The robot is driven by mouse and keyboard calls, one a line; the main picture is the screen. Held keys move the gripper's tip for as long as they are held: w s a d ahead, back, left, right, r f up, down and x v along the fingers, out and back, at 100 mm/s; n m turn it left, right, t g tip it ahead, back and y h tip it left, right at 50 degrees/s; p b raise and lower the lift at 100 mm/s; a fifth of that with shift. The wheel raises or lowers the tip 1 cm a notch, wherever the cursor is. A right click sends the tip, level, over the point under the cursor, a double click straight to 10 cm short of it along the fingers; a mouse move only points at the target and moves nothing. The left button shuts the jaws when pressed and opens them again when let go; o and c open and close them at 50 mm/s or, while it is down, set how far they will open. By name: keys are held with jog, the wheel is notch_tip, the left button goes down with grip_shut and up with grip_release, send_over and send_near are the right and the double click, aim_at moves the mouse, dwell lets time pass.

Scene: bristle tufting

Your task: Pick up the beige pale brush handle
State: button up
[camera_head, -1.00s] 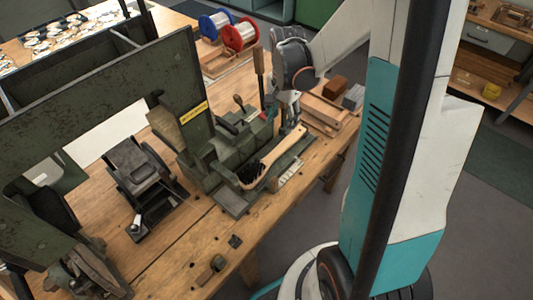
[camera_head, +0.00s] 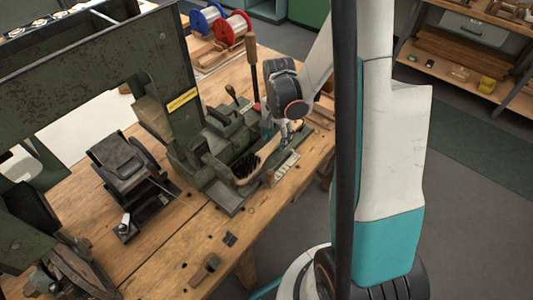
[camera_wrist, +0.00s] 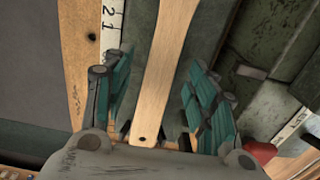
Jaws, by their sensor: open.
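The pale beige wooden brush handle (camera_wrist: 166,70) runs up the middle of the wrist view, with a small hole near its lower end.
The green machine (camera_head: 200,135) stands close beside the brush. A white numbered scale (camera_head: 284,166) lies along its other side. Red (camera_head: 232,24) and blue (camera_head: 208,17) wire spools stand at the back.

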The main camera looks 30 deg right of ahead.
jog(key=c, duration=1.2)
jog(key=shift+o, duration=0.2)
